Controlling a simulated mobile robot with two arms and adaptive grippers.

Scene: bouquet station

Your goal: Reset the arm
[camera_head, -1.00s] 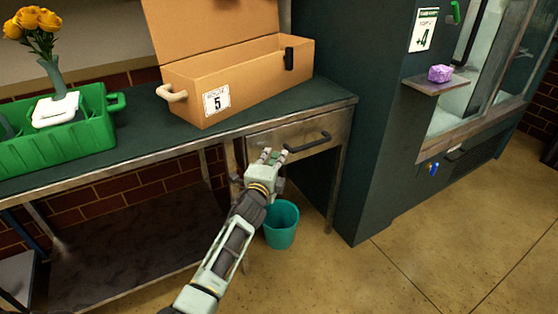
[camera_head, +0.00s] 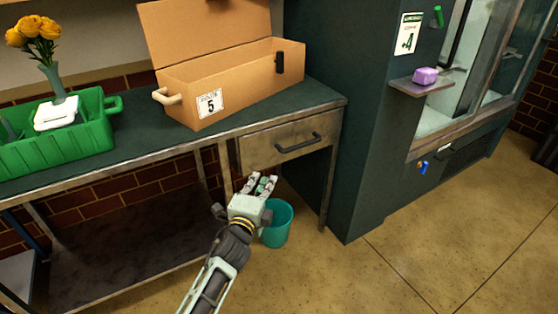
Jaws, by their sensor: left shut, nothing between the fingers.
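My left gripper (camera_head: 259,184) is pale with grey and green finger pads. It is in front of the workbench, below the drawer (camera_head: 262,147) and its dark handle (camera_head: 298,144), and apart from the handle. Its fingers are shut with nothing between them. The gripper and wrist overlap the teal bucket (camera_head: 277,222) on the floor and hide part of its left side. The drawer front looks flush with the bench. My right gripper is not in view.
On the bench (camera_head: 140,150) stand an open cardboard box (camera_head: 185,92) labelled 5 and a green crate (camera_head: 85,135) at left. Yellow flowers (camera_head: 38,35) stand in a vase. A dark cabinet at right has a shelf (camera_head: 412,86) with a purple block (camera_head: 425,76). Floor at right is clear.

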